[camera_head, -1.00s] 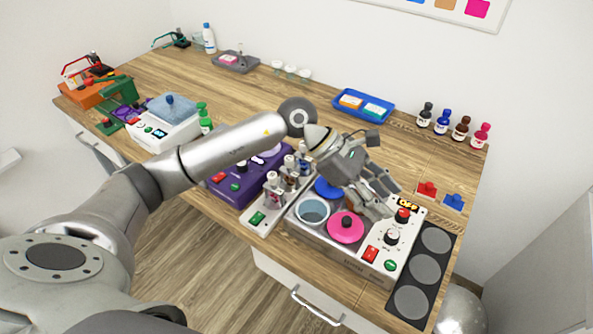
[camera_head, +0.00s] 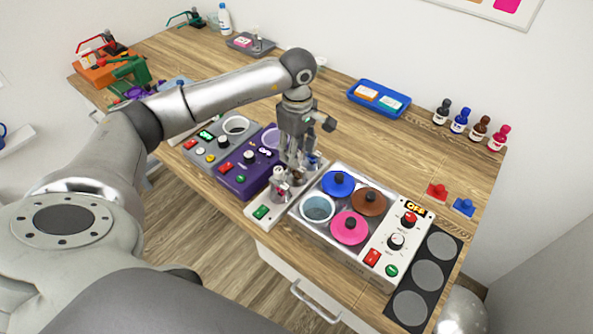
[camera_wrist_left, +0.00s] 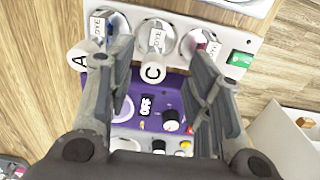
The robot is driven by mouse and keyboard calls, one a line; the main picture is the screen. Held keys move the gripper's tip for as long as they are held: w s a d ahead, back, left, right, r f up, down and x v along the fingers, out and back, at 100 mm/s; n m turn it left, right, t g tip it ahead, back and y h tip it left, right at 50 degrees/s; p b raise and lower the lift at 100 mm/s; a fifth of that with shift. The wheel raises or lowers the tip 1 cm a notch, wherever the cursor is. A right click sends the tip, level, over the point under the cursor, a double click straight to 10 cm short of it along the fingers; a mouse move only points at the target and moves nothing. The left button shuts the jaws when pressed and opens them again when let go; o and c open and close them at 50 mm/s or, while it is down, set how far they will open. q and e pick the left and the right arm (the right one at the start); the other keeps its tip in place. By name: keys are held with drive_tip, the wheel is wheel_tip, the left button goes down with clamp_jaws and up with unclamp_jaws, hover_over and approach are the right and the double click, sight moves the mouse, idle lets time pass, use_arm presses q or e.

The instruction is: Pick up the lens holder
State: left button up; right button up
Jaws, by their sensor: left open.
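I cannot tell for sure which thing is the lens holder. A white rack (camera_head: 272,219) holds several upright clear holders with small labels; in the left wrist view three stand in a row, with a middle one (camera_wrist_left: 156,38) labelled DYE. White discs marked A (camera_wrist_left: 78,58) and C (camera_wrist_left: 153,73) sit in front of them. My left gripper (camera_head: 292,172) points down over this rack. In the left wrist view its fingers (camera_wrist_left: 158,48) are spread, one on each side of the middle holder and disc C, with nothing held. The fingers partly hide the outer holders.
A purple device (camera_head: 255,180) stands left of the rack. At right is a bath with blue (camera_head: 338,184), brown (camera_head: 369,201) and pink (camera_head: 349,228) lids and an open pot (camera_head: 318,208). A blue tray (camera_head: 379,98) lies behind; wood between is free.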

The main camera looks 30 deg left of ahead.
use_arm(q)
drive_tip(key=shift+f+p, duration=0.25)
drive_tip(key=shift+p, duration=0.05)
drive_tip(key=f, duration=0.1)
drive_tip(key=f+p, duration=0.2)
drive_tip(key=f, duration=0.1)
drive_tip(key=shift+w+a, duration=0.25)
drive_tip(key=shift+a, duration=0.05)
drive_tip(key=shift+f, duration=0.35)
drive_tip(key=shift+c, duration=0.6)
clamp_jaws()
